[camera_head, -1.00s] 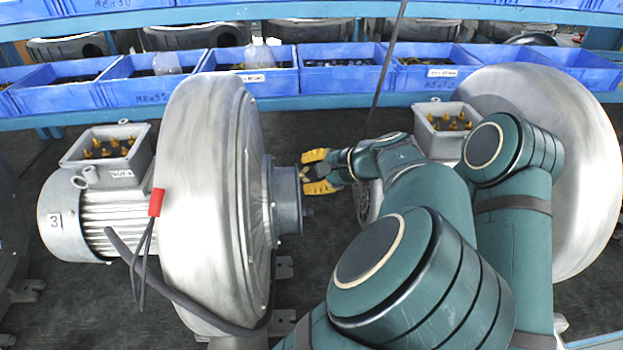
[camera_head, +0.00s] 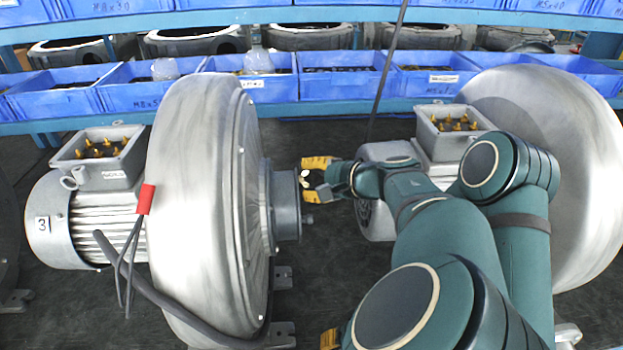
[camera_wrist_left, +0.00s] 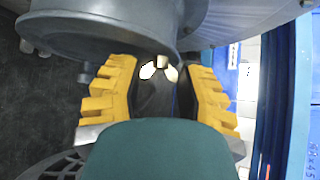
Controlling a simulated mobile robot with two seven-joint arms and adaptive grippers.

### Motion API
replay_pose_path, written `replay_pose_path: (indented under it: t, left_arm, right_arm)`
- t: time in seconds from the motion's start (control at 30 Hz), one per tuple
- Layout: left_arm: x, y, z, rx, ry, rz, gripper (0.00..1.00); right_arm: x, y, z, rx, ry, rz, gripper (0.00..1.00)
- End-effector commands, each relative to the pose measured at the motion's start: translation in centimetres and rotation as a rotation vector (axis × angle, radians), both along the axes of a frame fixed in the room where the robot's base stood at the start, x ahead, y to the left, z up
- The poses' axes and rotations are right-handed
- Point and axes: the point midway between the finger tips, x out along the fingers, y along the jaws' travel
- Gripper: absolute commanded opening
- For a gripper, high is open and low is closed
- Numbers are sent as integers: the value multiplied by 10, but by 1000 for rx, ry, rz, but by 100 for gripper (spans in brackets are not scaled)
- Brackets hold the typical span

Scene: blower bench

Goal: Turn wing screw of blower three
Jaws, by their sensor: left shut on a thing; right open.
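Blower three (camera_head: 205,200) is a silver fan housing with a motor marked 3 (camera_head: 42,224) on its left. Its grey round inlet (camera_head: 286,205) faces right and shows close up in the left wrist view (camera_wrist_left: 100,30). The small pale wing screw (camera_wrist_left: 148,71) sits at the inlet's rim. My left gripper (camera_head: 312,178) is at that rim, its yellow fingers on either side of the wing screw (camera_wrist_left: 160,88), shut on it. The contact itself is partly hidden by dark pads. My right gripper (camera_head: 329,339) shows only a yellow tip at the bottom edge; it is open.
Another silver blower (camera_head: 590,180) stands on the right behind my arms. Blue bins (camera_head: 345,85) line the shelf at the back. A black cable (camera_head: 165,293) with a red sleeve (camera_head: 145,199) hangs before blower three. Dark floor (camera_head: 310,270) lies between the blowers.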

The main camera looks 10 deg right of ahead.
Motion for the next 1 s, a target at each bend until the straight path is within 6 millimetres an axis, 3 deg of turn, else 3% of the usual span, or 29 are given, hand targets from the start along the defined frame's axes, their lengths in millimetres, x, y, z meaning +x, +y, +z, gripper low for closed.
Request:
replay_pose_path:
  t: [0.03,0.1,0.53,1.0]
  left_arm:
    - [0,3,-1,2,4,7,49]
    - [0,3,-1,2,2,6,72]
    - [0,0,7,-1,0,1,72]
    - [0,1,85,-2,0,2,72]
  right_arm:
    - [0,0,0,0,0,0,47]
    - [0,0,0,0,0,0,47]
    - [0,0,0,0,-1,0,47]
    - [0,0,0,0,0,0,47]
